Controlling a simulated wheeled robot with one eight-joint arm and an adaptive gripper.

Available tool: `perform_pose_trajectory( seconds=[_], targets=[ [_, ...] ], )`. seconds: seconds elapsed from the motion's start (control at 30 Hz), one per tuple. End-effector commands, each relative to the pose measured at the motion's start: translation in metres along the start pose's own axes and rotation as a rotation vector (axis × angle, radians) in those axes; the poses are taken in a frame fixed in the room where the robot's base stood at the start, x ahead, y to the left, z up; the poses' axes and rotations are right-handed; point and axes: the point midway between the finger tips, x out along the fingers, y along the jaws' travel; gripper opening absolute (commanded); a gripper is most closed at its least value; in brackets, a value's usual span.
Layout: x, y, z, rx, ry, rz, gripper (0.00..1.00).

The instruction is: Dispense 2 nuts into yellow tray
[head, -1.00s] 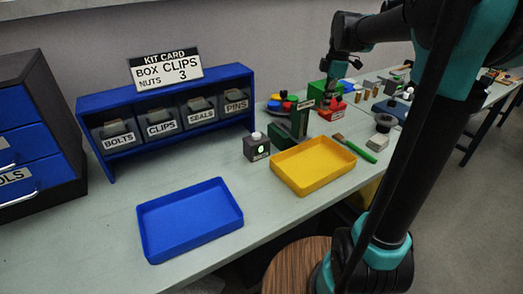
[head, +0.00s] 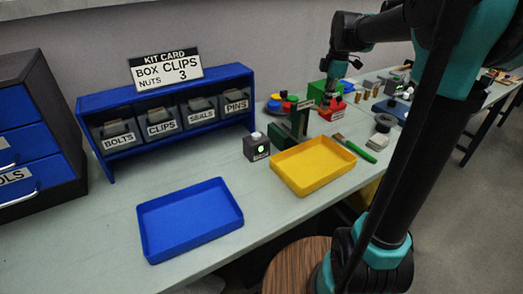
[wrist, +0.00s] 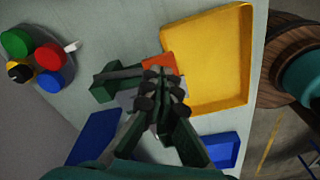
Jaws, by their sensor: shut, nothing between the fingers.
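The yellow tray (head: 322,182) lies right of centre on the bench, and I see nothing in it. It also fills the upper right of the wrist view (wrist: 215,45). A dark green dispenser (head: 300,122) with a small sign on top stands behind the tray. In the wrist view a green block (wrist: 105,82) with a grey bar shows left of my fingers. My gripper (wrist: 158,88) is shut and empty, over the area beside the tray, with an orange-red part (wrist: 160,63) just beyond its tips. No nuts can be made out.
A blue tray (head: 190,222) lies empty in front. A blue rack (head: 100,105) holds labelled bins. The kit card (head: 165,70) reads "BOX CLIPS, NUTS 3". A green-handled brush (head: 360,151) lies right of the yellow tray.

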Motion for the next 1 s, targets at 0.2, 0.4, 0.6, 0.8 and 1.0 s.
perform_pose_trajectory(
  seconds=[0.2, 0.4, 0.6, 0.8, 1.0],
  targets=[
    [0.002, 0.0, 0.0, 0.0, 0.0, 0.0, 0.0],
    [0.015, 0.001, 0.002, 0.0, 0.0, 0.0, 0.0],
    [0.029, 0.001, 0.003, 0.0, 0.0, 0.0, 0.0],
    [0.041, 0.0, 0.004, 0.0, 0.0, 0.001, 0.0],
    [0.04, 0.0, 0.004, 0.0, 0.0, 0.0, 0.0]
  ],
)
